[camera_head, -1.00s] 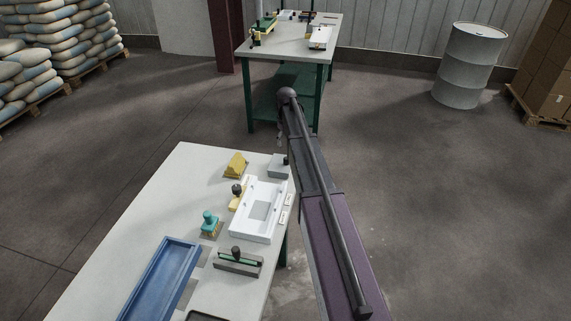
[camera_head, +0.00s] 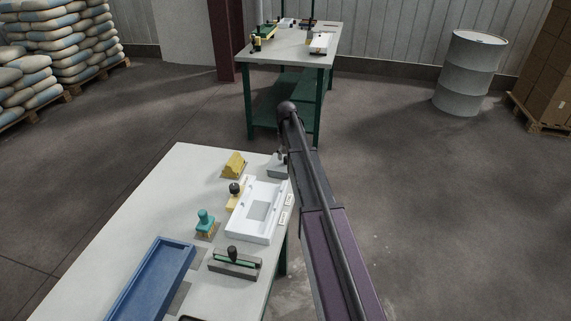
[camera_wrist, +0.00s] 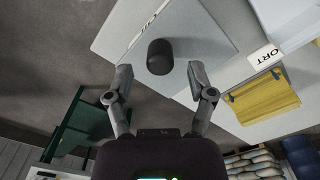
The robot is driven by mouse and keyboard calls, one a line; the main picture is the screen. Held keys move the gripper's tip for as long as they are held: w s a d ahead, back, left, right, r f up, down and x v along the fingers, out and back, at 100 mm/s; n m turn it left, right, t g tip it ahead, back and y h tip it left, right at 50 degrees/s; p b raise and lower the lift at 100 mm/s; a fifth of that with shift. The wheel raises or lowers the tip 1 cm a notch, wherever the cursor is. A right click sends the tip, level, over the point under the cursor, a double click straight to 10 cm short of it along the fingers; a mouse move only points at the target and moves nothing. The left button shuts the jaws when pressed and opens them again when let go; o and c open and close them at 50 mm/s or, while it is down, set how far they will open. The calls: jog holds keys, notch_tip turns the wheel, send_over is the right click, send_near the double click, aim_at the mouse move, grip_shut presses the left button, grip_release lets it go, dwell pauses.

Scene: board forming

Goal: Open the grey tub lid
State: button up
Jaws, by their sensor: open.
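The grey tub lid (camera_wrist: 188,35) fills the upper middle of the wrist view, with a dark round knob (camera_wrist: 160,57) standing up from it. My gripper (camera_wrist: 159,74) is open, with one finger on each side of the knob and a gap to it on both sides. The fingers look apart from the knob; their height over the lid is hard to tell. In the head view the grey tub (camera_head: 275,171) sits at the bench's far right corner, partly hidden by my arm. The lid looks closed on it.
A white tray (camera_head: 246,236), a teal-handled brush (camera_head: 205,222), a dark-handled float (camera_head: 235,265) and a blue trough (camera_head: 150,283) lie nearer on the bench (camera_head: 165,200). Another bench (camera_head: 290,45) stands beyond.

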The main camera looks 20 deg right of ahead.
jog(key=shift+f+b, duration=0.9)
jog(key=shift+f, duration=0.3)
grip_shut()
jog(key=shift+a, duration=0.2)
jog(key=shift+d, duration=0.2)
